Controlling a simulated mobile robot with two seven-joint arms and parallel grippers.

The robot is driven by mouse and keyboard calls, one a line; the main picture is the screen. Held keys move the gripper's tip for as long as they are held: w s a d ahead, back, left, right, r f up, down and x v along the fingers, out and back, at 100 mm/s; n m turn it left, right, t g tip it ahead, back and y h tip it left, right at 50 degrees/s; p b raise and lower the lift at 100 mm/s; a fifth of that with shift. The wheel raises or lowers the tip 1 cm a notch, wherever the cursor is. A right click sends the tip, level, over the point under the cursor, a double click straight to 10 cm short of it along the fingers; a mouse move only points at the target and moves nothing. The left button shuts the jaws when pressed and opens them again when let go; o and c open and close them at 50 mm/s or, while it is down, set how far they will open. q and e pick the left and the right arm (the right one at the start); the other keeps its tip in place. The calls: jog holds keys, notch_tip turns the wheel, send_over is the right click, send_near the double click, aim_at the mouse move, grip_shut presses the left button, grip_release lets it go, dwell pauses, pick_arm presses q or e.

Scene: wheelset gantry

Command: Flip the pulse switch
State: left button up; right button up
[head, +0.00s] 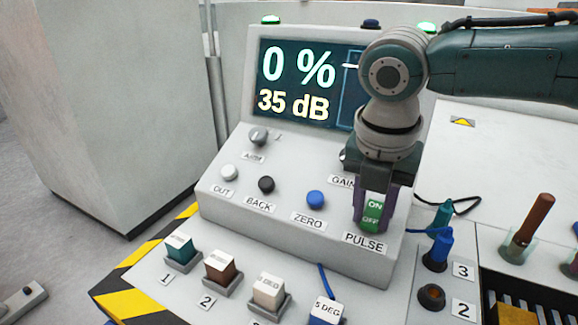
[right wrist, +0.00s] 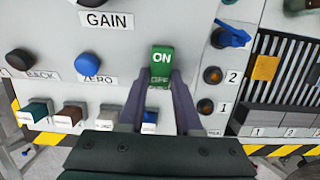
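The pulse switch (head: 373,211) is a green rocker marked ON and OFF, set in the sloped front of the grey console above the PULSE label (head: 364,243). In the right wrist view the pulse switch (right wrist: 161,67) shows a bright ON half and a darker OFF half. My right gripper (head: 377,215) points down at it, its purple fingers apart on either side. In the right wrist view the fingertips of my right gripper (right wrist: 162,82) flank the OFF half; contact is unclear. My left gripper is out of view.
The console screen (head: 300,85) reads 0 % and 35 dB. A blue plug (head: 439,248) with a cable stands close on the right.

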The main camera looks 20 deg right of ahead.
jog(key=o, duration=0.4)
jog(key=shift+o, duration=0.2)
jog(key=shift+r, duration=0.1)
notch_tip(320, 180, up, 10)
jog(key=s+a+p, duration=0.1)
jog(key=p, duration=0.1)
jog(key=shift+a, duration=0.15)
jog(key=shift+s+f, duration=0.1)
jog(key=shift+f, duration=0.1)
